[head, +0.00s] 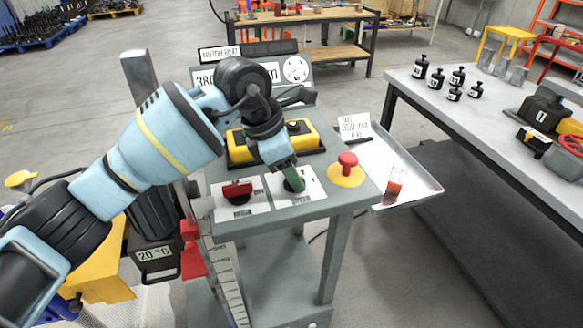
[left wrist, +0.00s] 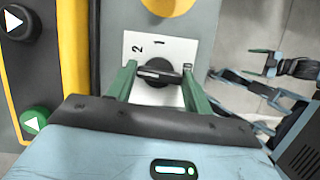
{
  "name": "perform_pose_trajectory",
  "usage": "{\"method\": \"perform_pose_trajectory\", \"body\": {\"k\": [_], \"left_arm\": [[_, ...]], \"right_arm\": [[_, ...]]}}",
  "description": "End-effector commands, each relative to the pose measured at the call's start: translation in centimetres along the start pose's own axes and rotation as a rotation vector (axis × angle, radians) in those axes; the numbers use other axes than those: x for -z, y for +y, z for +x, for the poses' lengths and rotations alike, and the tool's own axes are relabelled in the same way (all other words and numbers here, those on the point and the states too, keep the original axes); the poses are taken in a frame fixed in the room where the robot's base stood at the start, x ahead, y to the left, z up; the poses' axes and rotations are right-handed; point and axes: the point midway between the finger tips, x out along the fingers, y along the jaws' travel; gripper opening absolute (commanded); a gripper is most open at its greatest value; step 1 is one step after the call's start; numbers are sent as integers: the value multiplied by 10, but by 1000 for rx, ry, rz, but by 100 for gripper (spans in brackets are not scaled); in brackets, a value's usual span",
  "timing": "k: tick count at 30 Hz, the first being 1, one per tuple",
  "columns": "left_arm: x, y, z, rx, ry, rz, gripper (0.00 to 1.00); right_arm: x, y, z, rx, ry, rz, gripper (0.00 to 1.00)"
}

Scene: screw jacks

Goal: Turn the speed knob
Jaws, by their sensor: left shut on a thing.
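The speed knob (left wrist: 158,78) is a small black knob on a white plate with numbers, on top of the grey console (head: 350,196). In the left wrist view, the two green fingers of my left gripper (left wrist: 157,84) stand on either side of it and are shut on it. In the head view my left gripper (head: 292,180) points down onto the right-hand white plate (head: 312,186) and hides most of the knob. The figures 2 and 1 are readable on the plate.
A red knob (head: 238,190) sits left on the console, and a red mushroom button (head: 347,161) on a yellow disc sits right. A yellow box with buttons (head: 240,147) lies behind my gripper. A tray (head: 411,175) adjoins on the right, beside a table (head: 475,115).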

Motion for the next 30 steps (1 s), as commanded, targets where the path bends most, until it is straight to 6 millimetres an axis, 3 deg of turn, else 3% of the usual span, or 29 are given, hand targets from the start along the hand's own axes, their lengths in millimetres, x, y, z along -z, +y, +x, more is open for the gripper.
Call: {"method": "perform_pose_trajectory", "body": {"k": [18, 30], "left_arm": [[0, 4, 2, 187, -1, 448, 28], [-1, 4, 1, 255, -1, 613, 28]], "right_arm": [[-19, 0, 14, 3, -26, 3, 85], [-26, -1, 18, 5, -34, 8, 85]]}}
